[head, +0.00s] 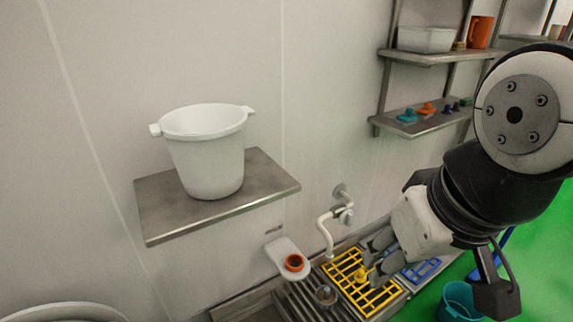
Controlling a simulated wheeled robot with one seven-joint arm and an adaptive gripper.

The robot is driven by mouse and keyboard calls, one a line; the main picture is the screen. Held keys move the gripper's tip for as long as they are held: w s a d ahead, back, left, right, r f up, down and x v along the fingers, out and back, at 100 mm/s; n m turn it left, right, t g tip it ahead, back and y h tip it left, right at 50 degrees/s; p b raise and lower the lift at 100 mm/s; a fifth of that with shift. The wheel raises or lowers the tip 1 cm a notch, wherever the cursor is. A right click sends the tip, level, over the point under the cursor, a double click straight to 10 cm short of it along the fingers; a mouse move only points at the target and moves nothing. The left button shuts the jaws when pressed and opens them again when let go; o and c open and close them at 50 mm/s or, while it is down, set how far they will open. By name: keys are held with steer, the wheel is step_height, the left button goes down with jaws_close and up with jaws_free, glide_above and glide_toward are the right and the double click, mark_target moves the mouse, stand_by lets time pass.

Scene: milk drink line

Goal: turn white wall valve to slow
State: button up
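The white wall valve (345,214) is a small tap on the wall, right of the metal shelf, with a bent white spout (325,238) reaching down. Its handle is too small to tell its setting. My gripper (371,264) is below and to the right of the valve, over the yellow rack. Its two grey fingers are apart, with nothing seen held between them. It does not appear to touch the valve.
A white bucket (212,163) stands on the metal shelf (160,220). A white holder with an orange ring (293,262) is left of the spout. Below are a yellow rack (345,268) and a blue rack (428,268). Wall shelves (425,122) are at upper right.

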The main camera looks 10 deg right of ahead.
mark_target(348, 219)
steer(key=w+d+f+m+y+b, duration=0.1)
steer(key=w+f+m+y+b, duration=0.3)
steer(key=w+f, duration=0.55)
steer(key=w+d+f+m+g+y+b, duration=0.15)
steer(key=w+f+m+b, duration=0.4)
steer(key=w, duration=0.75)
steer(key=w+d+f+m+t+y+b, duration=0.1)
steer(key=w+f+m+y+b, duration=0.3)
steer(key=w+f, duration=0.6)
steer(key=w+d+f+m+t+h+b, duration=0.1)
steer(key=w+d+f+m+t+b, duration=0.4)
steer(key=d+f, duration=0.45)
steer(key=w+d+f+m+t+h+b, duration=0.1)
steer(key=w+d+f+m+t+b, duration=0.25)
steer(key=d+f+m, duration=0.5)
steer(key=w+d+f+m+t+h+b, duration=0.1)
steer(key=w+d+f+m+t+b, duration=0.3)
steer(key=d+f, duration=0.65)
steer(key=w+a+r+m+b, duration=0.1)
steer(key=w+a+b, duration=0.2)
steer(key=w, duration=1.1)
steer(key=shift+a+t, duration=0.4)
steer(key=shift+w, duration=0.1)
jaws_close()
